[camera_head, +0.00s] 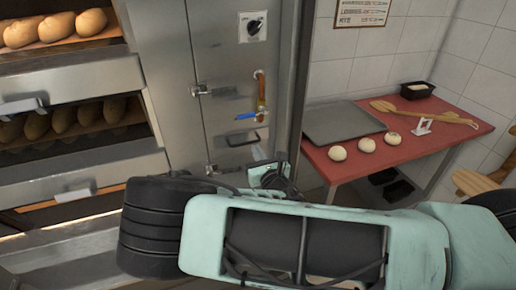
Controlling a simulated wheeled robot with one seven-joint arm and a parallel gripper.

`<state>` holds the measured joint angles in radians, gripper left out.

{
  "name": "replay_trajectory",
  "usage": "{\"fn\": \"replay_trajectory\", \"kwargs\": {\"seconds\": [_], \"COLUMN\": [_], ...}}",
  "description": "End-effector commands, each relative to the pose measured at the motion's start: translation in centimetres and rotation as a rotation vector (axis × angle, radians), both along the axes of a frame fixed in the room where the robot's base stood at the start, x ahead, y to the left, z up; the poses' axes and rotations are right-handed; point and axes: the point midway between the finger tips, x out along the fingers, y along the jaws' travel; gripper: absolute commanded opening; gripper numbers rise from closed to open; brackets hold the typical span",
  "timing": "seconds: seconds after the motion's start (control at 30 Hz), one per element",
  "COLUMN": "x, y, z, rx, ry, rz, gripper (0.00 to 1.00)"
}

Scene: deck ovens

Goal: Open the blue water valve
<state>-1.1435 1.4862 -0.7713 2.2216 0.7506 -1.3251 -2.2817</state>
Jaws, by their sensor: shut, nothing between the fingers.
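The blue water valve is a blue lever handle (247,116) on a short upright brass-coloured pipe (261,98). It is mounted on the grey metal cabinet front (222,60) in the upper middle of the head view. The lever lies about level and points left from the pipe. My gripper (272,174) is below the valve and apart from it, just past my pale green arm. It is shut and holds nothing. My arm fills the lower part of the view and hides the lower cabinet.
Deck ovens with bread loaves (55,27) stand at left, with handles jutting out. A black rotary switch (254,27) is above the valve. At right, a red table (436,128) holds a dark tray (340,122), several dough balls (367,145) and a wooden peel (430,113).

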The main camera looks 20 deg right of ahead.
Motion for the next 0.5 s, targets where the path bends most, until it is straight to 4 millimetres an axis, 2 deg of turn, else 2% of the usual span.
{"fn": "replay_trajectory", "kwargs": {"seconds": [0.03,0.33,0.4,0.5], "x": [1.1,7.3,7.2,7.4], "y": [-0.1,-0.1,0.0,0.0], "z": [0.6,0.9,2.3,3.3], "rx": [0.003,0.003,0.002,0.001], "ry": [-0.002,-0.001,0.000,0.000], "rz": [-0.002,-0.001,-0.002,-0.001], "gripper": [0.00,0.00,0.00,0.00]}}
